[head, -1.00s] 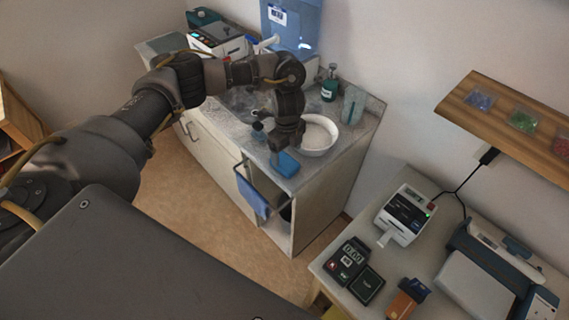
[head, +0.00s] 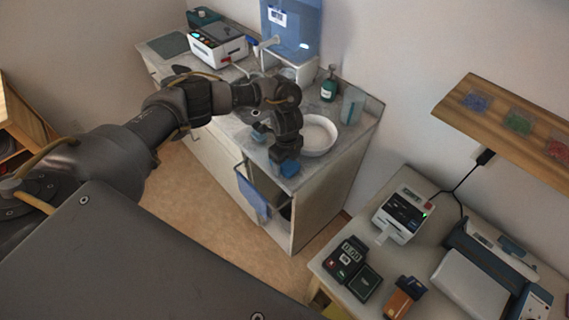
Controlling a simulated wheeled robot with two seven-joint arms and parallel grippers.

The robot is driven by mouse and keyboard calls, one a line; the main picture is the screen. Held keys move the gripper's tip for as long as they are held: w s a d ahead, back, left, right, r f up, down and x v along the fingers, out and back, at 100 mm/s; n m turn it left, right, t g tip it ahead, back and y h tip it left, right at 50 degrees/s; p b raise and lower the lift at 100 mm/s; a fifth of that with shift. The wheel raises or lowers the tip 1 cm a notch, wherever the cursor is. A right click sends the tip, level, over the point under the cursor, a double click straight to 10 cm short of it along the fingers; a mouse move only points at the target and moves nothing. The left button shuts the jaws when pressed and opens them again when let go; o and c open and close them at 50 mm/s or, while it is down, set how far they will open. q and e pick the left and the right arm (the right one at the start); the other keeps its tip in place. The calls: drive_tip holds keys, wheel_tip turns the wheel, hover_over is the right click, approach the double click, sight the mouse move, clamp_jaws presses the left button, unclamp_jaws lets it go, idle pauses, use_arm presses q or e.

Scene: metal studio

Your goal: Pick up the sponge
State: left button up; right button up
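The blue sponge (head: 289,169) lies at the front edge of the grey counter (head: 228,123), close to the white basin. My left gripper (head: 284,158) points down right over the sponge and covers part of it. The fingertips are small and dark against the sponge, so I cannot tell whether they are open or closed around it. My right gripper is not in view.
The white round basin (head: 322,135) stands just right of my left gripper. A green soap bottle (head: 329,88) and a clear beaker (head: 352,105) are behind it. A blue cloth (head: 251,200) hangs on the cabinet front. A second table at the right holds several devices.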

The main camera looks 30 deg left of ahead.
sight(286, 162)
use_arm(q)
drive_tip(key=c, duration=0.7)
drive_tip(key=shift+r, duration=0.45)
wheel_tip(286, 162, up, 2)
drive_tip(key=shift+r+b, duration=0.25)
drive_tip(key=shift+b, duration=0.1)
drive_tip(key=s+d+r, duration=0.1)
drive_tip(key=s+r, duration=0.2)
drive_tip(key=s, duration=0.1)
drive_tip(key=s+d+r+b, duration=0.1)
drive_tip(key=s+r, duration=0.2)
drive_tip(key=s, duration=0.2)
drive_tip(key=s+d+r, duration=0.2)
drive_tip(key=s+r, duration=0.1)
drive_tip(key=s, duration=0.1)
drive_tip(key=shift+s+r, duration=0.2)
drive_tip(key=shift+r, duration=0.1)
